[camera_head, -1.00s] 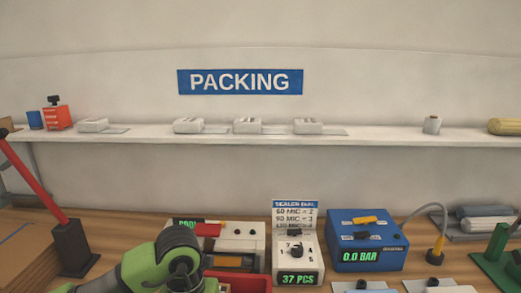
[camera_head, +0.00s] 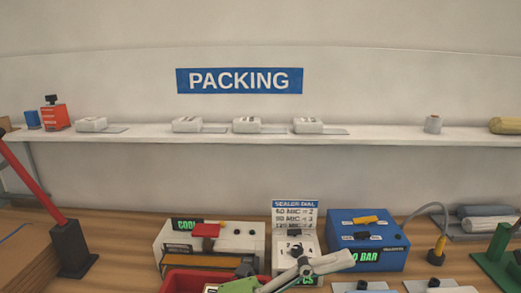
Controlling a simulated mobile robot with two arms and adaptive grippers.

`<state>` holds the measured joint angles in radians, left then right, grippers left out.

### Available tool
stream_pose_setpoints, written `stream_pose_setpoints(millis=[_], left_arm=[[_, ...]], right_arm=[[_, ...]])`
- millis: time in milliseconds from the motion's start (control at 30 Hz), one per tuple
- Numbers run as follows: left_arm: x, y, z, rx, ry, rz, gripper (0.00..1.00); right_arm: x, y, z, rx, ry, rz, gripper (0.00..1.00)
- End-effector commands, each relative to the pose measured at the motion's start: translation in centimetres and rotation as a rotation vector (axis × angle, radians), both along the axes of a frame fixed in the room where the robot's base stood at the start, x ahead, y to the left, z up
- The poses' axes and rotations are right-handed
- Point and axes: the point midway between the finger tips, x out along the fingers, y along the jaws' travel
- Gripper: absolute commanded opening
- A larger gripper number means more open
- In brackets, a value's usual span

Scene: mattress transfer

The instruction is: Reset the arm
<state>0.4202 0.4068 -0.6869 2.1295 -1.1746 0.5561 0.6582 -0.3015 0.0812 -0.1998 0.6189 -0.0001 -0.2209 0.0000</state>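No held object can be made out. My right gripper is not in view.
A white machine (camera_head: 240,237) with a red lever and a red bin (camera_head: 178,283) stand left of the gripper. A red-handled lever press (camera_head: 70,245) stands further left. A shelf (camera_head: 380,134) with white packs runs along the wall under a PACKING sign (camera_head: 240,81).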

Motion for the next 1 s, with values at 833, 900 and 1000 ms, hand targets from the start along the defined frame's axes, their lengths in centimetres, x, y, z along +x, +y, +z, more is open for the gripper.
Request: stream_pose_setpoints(millis=[833,900,1000], left_arm=[[4.2,31.4,-31.6,-0.347,1.691,1.474,0.68],[1.3,31.7,-34.0,-0.276,1.795,1.516,0.68],[-2.6,31.9,-36.5,-0.177,1.927,1.559,0.68]], right_arm=[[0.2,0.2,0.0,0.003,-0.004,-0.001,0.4],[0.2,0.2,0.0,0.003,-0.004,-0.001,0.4],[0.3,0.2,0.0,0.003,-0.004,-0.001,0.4]])
